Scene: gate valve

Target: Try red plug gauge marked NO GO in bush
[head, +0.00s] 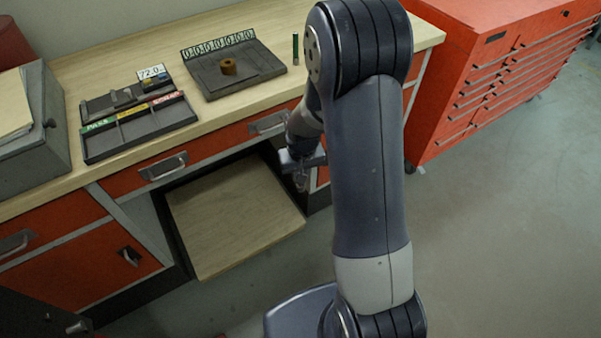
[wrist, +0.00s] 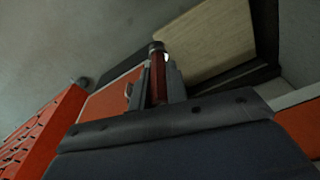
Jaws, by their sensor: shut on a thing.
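The brass bush (head: 228,66) sits on a dark plate on the bench top, its hole facing up. A slim green-and-dark gauge (head: 295,48) stands upright to its right. My gripper (head: 302,172) is below the bench top, in front of the drawers and partly hidden by my arm. In the wrist view my gripper (wrist: 161,82) is shut on a red cylinder, the red plug gauge (wrist: 157,75), which has a dark end. No NO GO marking is readable. The gauge is well apart from the bush.
A dark sorting tray (head: 140,128) with green, yellow and red labels lies left of the bush, near a small 72.0 sign (head: 152,72). A wooden board (head: 235,215) sits low under the bench. A red tool cabinet (head: 490,80) stands at right; open floor lies before it.

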